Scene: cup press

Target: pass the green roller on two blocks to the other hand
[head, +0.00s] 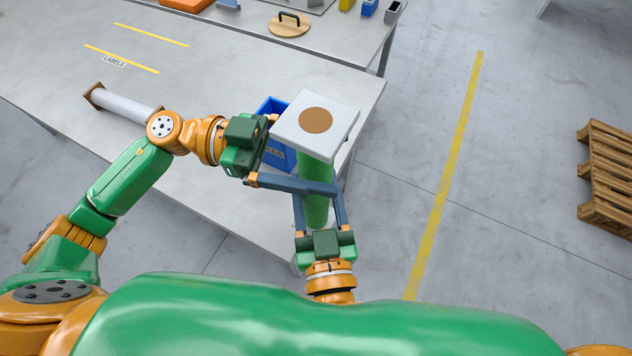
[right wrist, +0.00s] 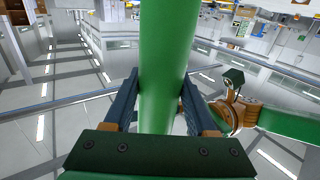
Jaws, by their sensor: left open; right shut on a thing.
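The green roller (head: 316,208) stands upright in the head view near the table's right corner. My right gripper (head: 319,190) is shut on it; in the right wrist view the roller (right wrist: 163,70) passes between the two fingers. My left gripper (head: 318,170) is open and reaches in from the left at the roller. One dark finger crosses in front of the roller, above my right fingers. The other finger is mostly hidden by a pale square plate (head: 343,122) with a brown disc. The plate also hides the roller's upper end, so I cannot tell whether they touch.
A blue bin (head: 275,153) stands just behind my left gripper, near the table edge. A pale cylinder (head: 124,107) with brown ends lies on the table (head: 215,85) at left. A round board with a handle (head: 289,29) is farther back. A pallet (head: 608,170) stands at right.

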